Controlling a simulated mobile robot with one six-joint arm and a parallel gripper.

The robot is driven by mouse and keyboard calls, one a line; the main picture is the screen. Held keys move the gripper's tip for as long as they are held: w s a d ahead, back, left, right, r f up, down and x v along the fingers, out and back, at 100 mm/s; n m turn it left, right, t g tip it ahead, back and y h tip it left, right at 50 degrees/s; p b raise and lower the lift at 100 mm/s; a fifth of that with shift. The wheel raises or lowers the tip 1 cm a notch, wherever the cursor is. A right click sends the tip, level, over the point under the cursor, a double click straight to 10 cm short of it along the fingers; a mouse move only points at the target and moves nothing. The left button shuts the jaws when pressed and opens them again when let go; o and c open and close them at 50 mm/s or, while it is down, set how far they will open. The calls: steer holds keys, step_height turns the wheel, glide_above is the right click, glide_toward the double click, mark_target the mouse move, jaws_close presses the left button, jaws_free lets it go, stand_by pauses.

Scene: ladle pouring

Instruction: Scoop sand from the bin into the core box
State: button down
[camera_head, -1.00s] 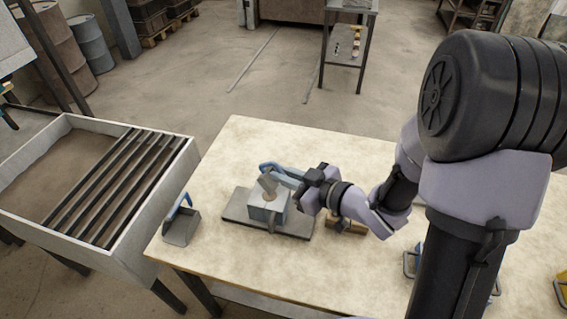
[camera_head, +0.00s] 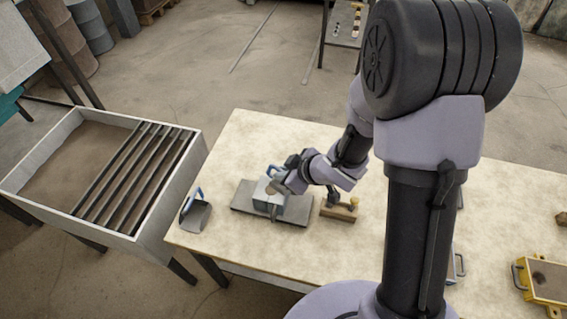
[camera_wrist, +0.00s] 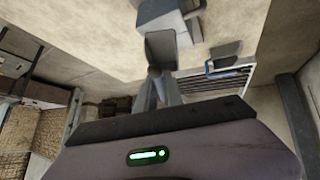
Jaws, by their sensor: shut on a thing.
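The sand bin (camera_head: 60,212) is a pale open box at left in the head view. Brown sand (camera_head: 75,165) shows in it, with dark bars across its right part. The grey core box (camera_head: 267,205) stands on a dark plate on the table. My gripper (camera_head: 290,177) is close above the box's right side. In the wrist view my gripper (camera_wrist: 158,92) is shut on a grey scoop-like tool (camera_wrist: 160,48), whose end is beside the box (camera_wrist: 165,14). What the tool contains cannot be seen. A blue-handled scoop (camera_head: 195,213) stands at the table's left edge.
The table (camera_head: 300,255) is clear in front of the plate.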

steer(key=r+g+h+p, duration=0.1)
steer(key=p, duration=0.3)
steer(key=shift+r+h+p, duration=0.15)
steer(key=shift+h+p, duration=0.15)
steer(key=shift+h, duration=0.1)
steer(key=shift+g+h+p, duration=0.4)
steer(key=shift+h+p, duration=0.1)
steer(key=shift+p, duration=0.15)
steer(key=shift+f, duration=0.25)
